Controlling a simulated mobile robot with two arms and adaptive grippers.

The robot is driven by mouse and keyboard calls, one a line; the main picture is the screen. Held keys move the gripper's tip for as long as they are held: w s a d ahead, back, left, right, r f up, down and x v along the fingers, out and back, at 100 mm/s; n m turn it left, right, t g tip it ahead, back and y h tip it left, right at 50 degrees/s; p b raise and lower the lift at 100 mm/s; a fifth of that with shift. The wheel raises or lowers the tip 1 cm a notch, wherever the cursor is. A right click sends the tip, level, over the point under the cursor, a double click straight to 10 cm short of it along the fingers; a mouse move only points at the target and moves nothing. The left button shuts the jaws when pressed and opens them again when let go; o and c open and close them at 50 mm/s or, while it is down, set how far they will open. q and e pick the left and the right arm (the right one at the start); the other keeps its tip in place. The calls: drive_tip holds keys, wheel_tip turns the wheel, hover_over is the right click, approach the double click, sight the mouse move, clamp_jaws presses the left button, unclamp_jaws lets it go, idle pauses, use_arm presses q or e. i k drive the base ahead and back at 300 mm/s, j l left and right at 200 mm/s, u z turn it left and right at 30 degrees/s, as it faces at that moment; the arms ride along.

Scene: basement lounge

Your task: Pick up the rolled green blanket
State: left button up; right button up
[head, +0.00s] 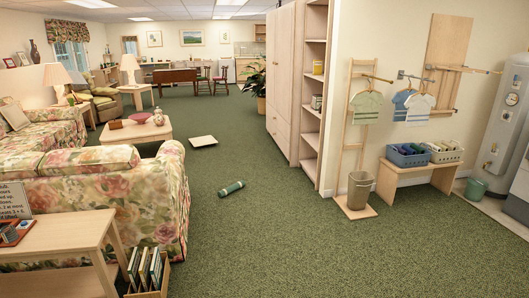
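A rolled green blanket (231,188) lies on the dark green carpet near the middle of the head view. It is a short cylinder with pale bands or ends, lying on its side at a slight slant. It sits on open floor to the right of the floral sofa's armrest. Nothing covers it. Neither of my grippers shows in the head view.
The floral sofa (105,200) stands left of the blanket, with a side table (62,236) and a book crate (147,283) in front. A flat cream square (203,141) lies beyond. Shelving (312,90) and a bin (359,190) stand right. Carpet between is clear.

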sight(225, 192)
drive_tip(key=i, duration=3.9)
drive_tip(key=i+u, duration=0.25)
drive_tip(key=i, duration=0.2)
drive_tip(key=i+l+u, duration=0.25)
drive_tip(key=i, duration=0.25)
drive_tip(key=i+l+u, duration=0.2)
drive_tip(key=i, duration=0.25)
drive_tip(key=i+l+u, duration=0.25)
drive_tip(key=i+l, duration=0.1)
drive_tip(key=i, duration=0.05)
